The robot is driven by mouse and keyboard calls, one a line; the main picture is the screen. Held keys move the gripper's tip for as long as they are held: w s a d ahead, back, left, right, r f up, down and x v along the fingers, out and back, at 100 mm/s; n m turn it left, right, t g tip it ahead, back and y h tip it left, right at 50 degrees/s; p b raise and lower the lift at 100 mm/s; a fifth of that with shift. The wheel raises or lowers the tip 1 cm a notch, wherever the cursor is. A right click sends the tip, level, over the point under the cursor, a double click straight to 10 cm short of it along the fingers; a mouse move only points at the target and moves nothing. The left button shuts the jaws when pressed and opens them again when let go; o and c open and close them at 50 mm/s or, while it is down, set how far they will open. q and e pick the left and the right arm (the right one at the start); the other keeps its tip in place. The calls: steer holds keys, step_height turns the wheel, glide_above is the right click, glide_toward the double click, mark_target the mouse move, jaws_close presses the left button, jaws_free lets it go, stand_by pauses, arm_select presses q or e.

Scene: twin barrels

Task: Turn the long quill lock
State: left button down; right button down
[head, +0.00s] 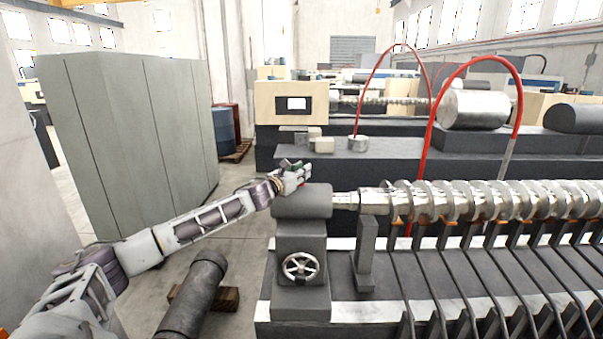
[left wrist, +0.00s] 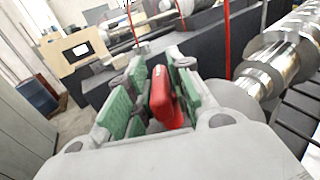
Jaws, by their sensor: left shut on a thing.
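The long quill lock shows in the left wrist view as a red handle (left wrist: 162,97) between the green-padded fingers of my left gripper (left wrist: 150,92). In the head view my left gripper (head: 297,174) is at the top of the grey tailstock (head: 302,206), shut on the red handle. Only a little red shows there; the gripper hides most of the handle and its foot. The tailstock has a spoked handwheel (head: 300,267) on its front. My right gripper is in neither view.
A shiny screw shaft (head: 480,200) runs right from the tailstock above dark slats. Grey cabinets (head: 130,130) stand at the left. A dark cylinder (head: 195,290) lies on wood on the floor. Red hoses (head: 430,125) arch behind the shaft.

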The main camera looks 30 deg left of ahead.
arm_select(q)
steer(key=shift+a+m+h, duration=0.1)
steer(key=shift+m+h, duration=1)
steer(key=shift+h, duration=0.6)
steer(key=shift+f+m+g+h+b, duration=0.1)
steer(key=shift+m+g+h+b, duration=0.85)
steer(key=shift+h, duration=0.75)
steer(key=shift+m+h, duration=0.65)
steer(key=shift+h, duration=0.05)
steer(key=shift+m+g+h+b, duration=0.95)
steer(key=shift+g+h, duration=0.2)
steer(key=shift+h, duration=0.25)
steer(key=shift+m+g+h+b, duration=0.7)
steer(key=shift+m+g+h, duration=0.2)
steer(key=shift+m, duration=0.05)
steer(key=shift+m+g+h+b, duration=0.9)
steer(key=shift+m+g+h, duration=0.15)
steer(key=shift+g, duration=0.35)
steer(key=c, duration=1.4)
jaws_free()
steer(key=shift+c, duration=0.2)
